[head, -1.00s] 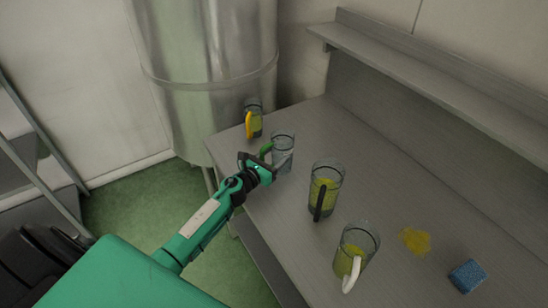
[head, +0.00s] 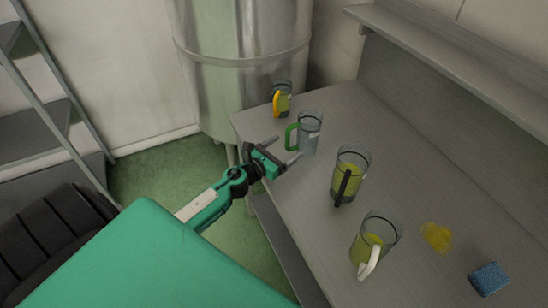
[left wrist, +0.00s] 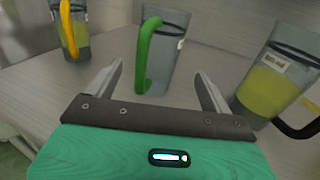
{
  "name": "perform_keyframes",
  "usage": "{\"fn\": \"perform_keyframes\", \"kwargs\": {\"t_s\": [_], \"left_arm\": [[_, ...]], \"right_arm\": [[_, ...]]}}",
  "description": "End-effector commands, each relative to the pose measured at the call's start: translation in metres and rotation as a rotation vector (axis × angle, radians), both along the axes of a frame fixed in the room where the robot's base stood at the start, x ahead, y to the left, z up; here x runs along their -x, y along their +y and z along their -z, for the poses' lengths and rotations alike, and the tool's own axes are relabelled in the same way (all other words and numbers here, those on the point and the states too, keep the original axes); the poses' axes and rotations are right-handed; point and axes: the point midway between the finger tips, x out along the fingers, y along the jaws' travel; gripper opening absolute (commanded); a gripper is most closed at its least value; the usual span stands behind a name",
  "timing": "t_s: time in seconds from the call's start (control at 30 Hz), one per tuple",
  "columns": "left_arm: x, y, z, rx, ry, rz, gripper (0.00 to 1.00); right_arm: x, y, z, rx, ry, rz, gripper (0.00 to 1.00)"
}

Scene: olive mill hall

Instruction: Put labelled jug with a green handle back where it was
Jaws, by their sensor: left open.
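The jug with a green handle (head: 311,137) stands upright on the grey worktop, between the yellow-handled jug and the black-handled jug. It looks clear, without the yellow-green liquid of the others. Its green handle (head: 291,136) points left, towards my left gripper. My left gripper (head: 288,149) is open and empty at the worktop's left edge, apart from the jug. My right gripper is not in view.
A yellow-handled jug (head: 284,98) stands behind, near a large steel tank (head: 245,85). A black-handled jug (head: 352,170) and a white-handled jug (head: 375,240) stand nearer. A yellow spill (head: 436,236) and a blue sponge (head: 490,278) lie at right. A shelf (head: 450,50) runs along the wall.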

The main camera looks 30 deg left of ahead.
Motion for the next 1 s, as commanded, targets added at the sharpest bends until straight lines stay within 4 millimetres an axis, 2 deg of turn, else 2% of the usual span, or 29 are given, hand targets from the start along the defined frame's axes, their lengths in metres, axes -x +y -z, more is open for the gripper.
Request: {"fn": "perform_keyframes", "kwargs": {"t_s": [0.1, 0.33, 1.0], "left_arm": [[0.019, 0.004, 0.003, -0.001, 0.002, 0.001, 0.84], [0.040, 0.008, 0.000, 0.000, 0.000, 0.001, 0.84], [0.044, 0.009, -0.001, 0.004, 0.000, -0.001, 0.84]], "right_arm": [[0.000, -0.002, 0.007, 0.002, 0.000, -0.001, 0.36], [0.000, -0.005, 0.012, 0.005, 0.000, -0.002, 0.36], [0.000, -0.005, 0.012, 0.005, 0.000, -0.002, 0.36]]}}
